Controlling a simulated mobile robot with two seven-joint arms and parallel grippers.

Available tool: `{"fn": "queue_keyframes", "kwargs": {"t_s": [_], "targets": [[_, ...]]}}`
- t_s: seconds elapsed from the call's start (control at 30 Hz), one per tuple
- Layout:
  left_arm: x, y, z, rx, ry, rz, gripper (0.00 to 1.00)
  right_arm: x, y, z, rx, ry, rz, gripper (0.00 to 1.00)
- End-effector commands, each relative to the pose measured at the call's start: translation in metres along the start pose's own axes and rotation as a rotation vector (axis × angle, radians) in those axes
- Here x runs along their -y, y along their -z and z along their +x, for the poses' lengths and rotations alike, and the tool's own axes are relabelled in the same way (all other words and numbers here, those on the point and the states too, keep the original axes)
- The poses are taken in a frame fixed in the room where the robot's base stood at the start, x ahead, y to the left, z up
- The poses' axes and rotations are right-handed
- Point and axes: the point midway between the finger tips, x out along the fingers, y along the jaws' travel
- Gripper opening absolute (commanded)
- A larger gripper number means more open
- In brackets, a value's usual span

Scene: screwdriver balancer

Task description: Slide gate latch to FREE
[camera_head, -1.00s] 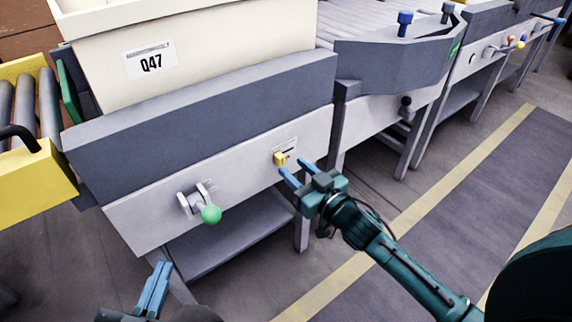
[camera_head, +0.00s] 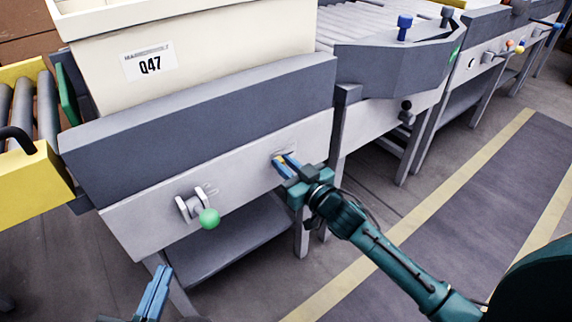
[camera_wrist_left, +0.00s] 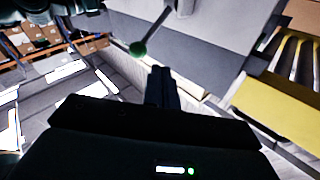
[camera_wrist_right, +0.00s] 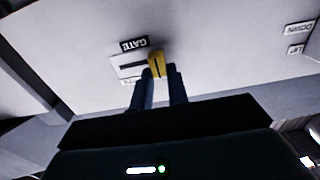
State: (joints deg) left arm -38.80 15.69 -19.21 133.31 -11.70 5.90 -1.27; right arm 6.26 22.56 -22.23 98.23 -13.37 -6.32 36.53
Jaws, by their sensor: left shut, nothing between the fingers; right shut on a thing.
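The gate latch is a small yellow slider (camera_wrist_right: 157,65) in a dark slot on the white front panel (camera_head: 240,155). A dark GATE label (camera_wrist_right: 134,44) sits beside the slot in the right wrist view; another label there is partly hidden. My right gripper (camera_head: 285,163) is at the panel, its blue fingers shut on the yellow latch, which they mostly cover in the head view. The latch stands at the right end of the slot in the right wrist view. My left gripper (camera_head: 160,275) is shut and empty, low in front of the panel.
A lever with a green knob (camera_head: 209,218) sticks out of the panel, left of the latch. A cream bin labelled Q47 (camera_head: 200,50) stands above. A yellow roller conveyor (camera_head: 35,180) is at the left. The floor on the right is open.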

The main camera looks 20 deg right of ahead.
Motion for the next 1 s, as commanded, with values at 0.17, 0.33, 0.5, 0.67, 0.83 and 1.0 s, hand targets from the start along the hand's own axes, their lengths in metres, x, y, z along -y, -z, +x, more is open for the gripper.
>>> {"fn": "queue_keyframes", "kwargs": {"t_s": [0.17,0.33,0.5,0.67,0.83,1.0], "targets": [[0.0,0.0,0.0,0.001,0.0,0.0,0.0,0.0,0.0,0.0,0.0,0.0,0.0,0.0],[0.0,0.0,0.0,0.001,0.0,0.001,0.0,0.0,0.0,0.0,0.0,0.0,0.0,0.0],[0.0,0.0,0.0,0.002,0.0,0.001,0.0,-0.002,0.0,0.0,0.001,0.0,-0.001,0.0],[0.003,0.003,0.001,0.03,0.002,-0.004,0.0,-0.028,0.001,0.0,0.005,-0.001,-0.007,0.0],[0.006,-0.001,0.001,0.07,0.01,-0.011,0.0,-0.049,0.0,0.0,0.004,-0.002,-0.002,0.0],[0.007,-0.003,0.001,0.08,0.017,-0.015,0.0,-0.051,-0.001,0.0,0.003,-0.004,-0.001,0.0]]}}
